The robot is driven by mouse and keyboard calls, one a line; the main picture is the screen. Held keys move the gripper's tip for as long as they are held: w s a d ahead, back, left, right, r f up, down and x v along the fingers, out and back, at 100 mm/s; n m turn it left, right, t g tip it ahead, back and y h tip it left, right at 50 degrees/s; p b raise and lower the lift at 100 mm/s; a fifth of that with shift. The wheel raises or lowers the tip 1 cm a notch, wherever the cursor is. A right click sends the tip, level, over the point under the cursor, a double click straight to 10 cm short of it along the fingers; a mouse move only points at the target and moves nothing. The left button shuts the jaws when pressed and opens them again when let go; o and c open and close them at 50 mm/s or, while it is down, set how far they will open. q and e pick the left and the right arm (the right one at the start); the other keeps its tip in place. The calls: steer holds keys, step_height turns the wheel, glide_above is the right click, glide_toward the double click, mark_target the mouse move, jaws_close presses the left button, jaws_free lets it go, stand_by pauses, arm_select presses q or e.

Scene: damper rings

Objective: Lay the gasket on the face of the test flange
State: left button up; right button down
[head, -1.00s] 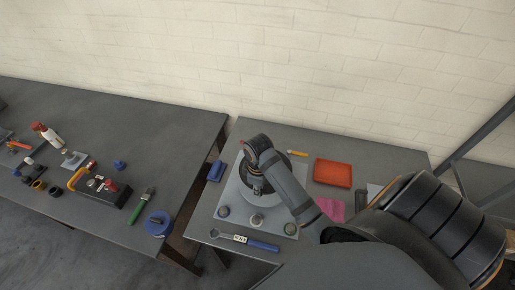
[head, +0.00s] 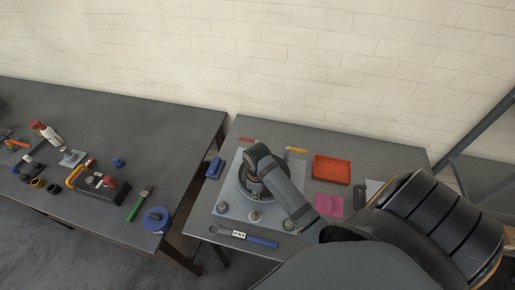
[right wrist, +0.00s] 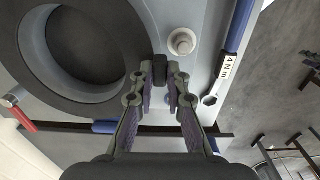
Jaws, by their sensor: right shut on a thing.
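The gasket (head: 242,184) is a wide dark flat ring at the middle of the grey plate in the head view, partly behind my arm. In the right wrist view the gasket (right wrist: 128,38) fills the upper left, with a pale ring and a dark bore showing through its hole. The test flange is mostly covered by it. My right gripper (right wrist: 160,75) is shut on a small dark tab at the gasket's edge. It also shows from above in the head view (head: 257,196). I cannot tell whether the gasket touches the flange face. My left gripper is not in view.
The grey plate (head: 232,208) carries several studs along its front. A blue-handled wrench (head: 262,241) lies in front of it. A blue block (head: 214,168), orange tray (head: 332,169) and pink cloth (head: 328,205) lie around. The left table (head: 120,215) holds several tools.

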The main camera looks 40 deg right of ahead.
steer(key=shift+f, duration=0.8)
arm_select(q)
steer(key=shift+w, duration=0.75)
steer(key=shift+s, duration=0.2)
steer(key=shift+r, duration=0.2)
arm_select(e)
steer(key=shift+f, duration=0.15)
steer(key=c, duration=1.3)
jaws_free()
steer(key=shift+o, duration=0.2)
